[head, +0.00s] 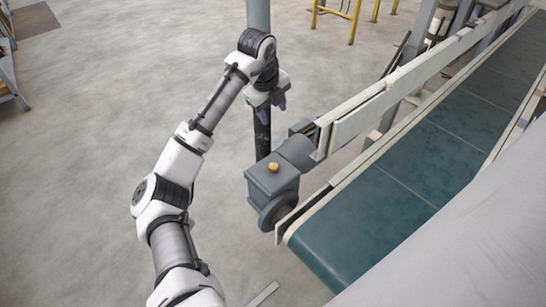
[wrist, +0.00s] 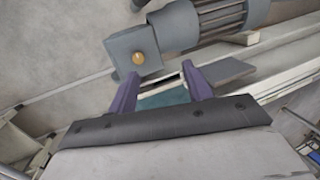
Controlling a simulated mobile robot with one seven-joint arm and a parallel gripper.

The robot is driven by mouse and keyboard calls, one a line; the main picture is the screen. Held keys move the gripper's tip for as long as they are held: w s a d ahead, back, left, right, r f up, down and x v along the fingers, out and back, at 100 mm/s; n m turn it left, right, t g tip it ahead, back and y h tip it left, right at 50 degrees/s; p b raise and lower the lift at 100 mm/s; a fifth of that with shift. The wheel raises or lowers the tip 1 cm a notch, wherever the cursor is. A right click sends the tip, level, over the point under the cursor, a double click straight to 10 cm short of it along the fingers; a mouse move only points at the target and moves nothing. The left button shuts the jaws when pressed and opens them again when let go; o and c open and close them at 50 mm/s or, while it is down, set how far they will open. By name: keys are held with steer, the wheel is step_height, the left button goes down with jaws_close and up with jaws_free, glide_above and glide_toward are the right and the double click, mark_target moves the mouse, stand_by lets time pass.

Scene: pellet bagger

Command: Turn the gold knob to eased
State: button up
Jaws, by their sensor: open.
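The gold knob (head: 273,166) is small and round and sits on top of a grey gearbox (head: 265,184) at the near end of the conveyor. In the wrist view the gold knob (wrist: 138,58) shows on the grey box, beyond and a little left of my fingers. My gripper (head: 268,104) is above and beyond the gearbox in the head view, pointing down, apart from the knob. In the wrist view its two purple fingers (wrist: 160,90) are spread with nothing between them. No marking for the knob's setting is legible.
A grey motor (head: 298,150) adjoins the gearbox. The conveyor's green belt (head: 385,205) runs to the upper right beside a pale side rail (head: 385,100). A dark post (head: 262,130) stands behind the gearbox. The concrete floor (head: 90,130) at left is clear.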

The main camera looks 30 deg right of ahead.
mark_target(273, 166)
steer(key=s+f+y+b, duration=0.1)
steer(key=f, duration=0.5)
steer(key=a+f+m+y+b, duration=0.1)
steer(key=f, duration=0.5)
steer(key=s+f+m+g+y, duration=0.1)
steer(key=f, duration=0.5)
steer(key=shift+s+a+b, duration=0.2)
steer(key=shift+s+b, duration=0.1)
steer(key=shift+b, duration=0.1)
steer(key=c, duration=1)
